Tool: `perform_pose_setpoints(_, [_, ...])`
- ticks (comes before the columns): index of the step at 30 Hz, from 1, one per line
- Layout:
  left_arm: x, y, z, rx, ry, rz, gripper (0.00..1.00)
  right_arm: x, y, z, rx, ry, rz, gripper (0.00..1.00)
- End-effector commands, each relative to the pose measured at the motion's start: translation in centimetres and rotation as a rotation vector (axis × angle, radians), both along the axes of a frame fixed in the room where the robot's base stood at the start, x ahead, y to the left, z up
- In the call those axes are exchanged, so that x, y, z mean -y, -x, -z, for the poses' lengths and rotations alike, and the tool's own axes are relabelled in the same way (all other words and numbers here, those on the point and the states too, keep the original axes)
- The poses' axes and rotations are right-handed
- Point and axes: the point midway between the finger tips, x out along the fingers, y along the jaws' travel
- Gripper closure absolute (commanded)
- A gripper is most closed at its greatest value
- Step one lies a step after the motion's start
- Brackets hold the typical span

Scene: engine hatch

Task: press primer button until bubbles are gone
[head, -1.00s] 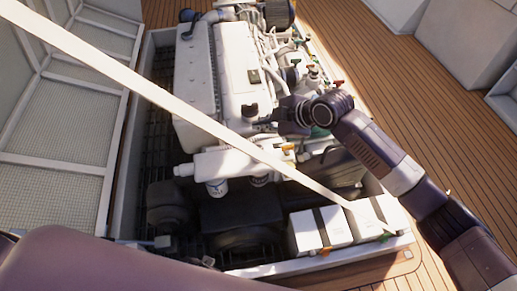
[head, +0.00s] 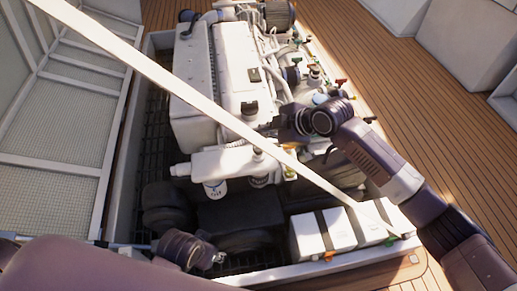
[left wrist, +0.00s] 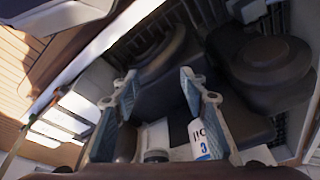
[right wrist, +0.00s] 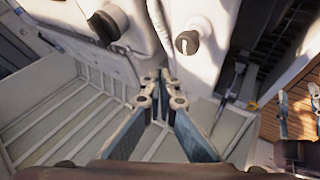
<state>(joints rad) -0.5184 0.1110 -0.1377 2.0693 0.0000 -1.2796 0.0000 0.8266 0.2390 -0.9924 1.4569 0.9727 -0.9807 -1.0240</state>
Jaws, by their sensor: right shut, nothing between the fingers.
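The white engine (head: 195,95) fills the middle of the open hatch. Dark caps stand on its white housings, one near the front (head: 258,152); I cannot tell which part is the primer button. No bubbles can be made out. My right gripper (right wrist: 160,82) is shut and empty. Its tips point toward a dark knob (right wrist: 188,42) on a white part, with a gap in the picture; contact cannot be confirmed. In the head view it sits at the engine's near right side. My left gripper (left wrist: 160,82) is open and empty over the front of the bay.
White filters (head: 214,188) hang under the engine's front. White boxes (head: 322,230) stand at the bay's front right. A long pale strut (head: 150,72) crosses the head view diagonally. The hatch lid (head: 60,135) stands at left. Wooden deck (head: 400,80) lies clear at right.

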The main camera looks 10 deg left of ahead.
Motion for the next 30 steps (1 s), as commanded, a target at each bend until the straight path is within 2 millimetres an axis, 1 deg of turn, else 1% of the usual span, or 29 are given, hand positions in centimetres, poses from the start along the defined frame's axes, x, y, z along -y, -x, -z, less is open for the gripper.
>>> perform_pose_setpoints(1, [0.0,-0.1,-0.6,0.007,0.001,-0.001,0.6,0.0,0.0,0.5,0.0,0.0,0.0,1.0])
perform_pose_setpoints(5, [-0.1,0.0,-2.6,0.016,0.0,-0.002,0.6,0.0,0.0,1.1,0.0,0.0,0.0,1.0])
perform_pose_setpoints(9, [-0.2,0.2,-4.7,0.027,0.001,-0.004,0.6,0.0,0.0,2.0,-0.001,0.0,0.0,1.0])
perform_pose_setpoints(15, [-0.3,0.7,-7.1,0.039,0.001,-0.006,0.6,0.0,0.0,3.1,0.0,-0.001,-0.001,1.0])
perform_pose_setpoints(21, [-0.3,1.1,-8.3,0.043,0.001,-0.006,0.6,0.0,0.0,3.6,0.0,-0.001,-0.001,1.0])
perform_pose_setpoints(30, [-0.4,1.1,-8.6,0.045,0.002,-0.007,0.6,0.0,0.0,3.6,0.0,0.0,0.0,1.0])
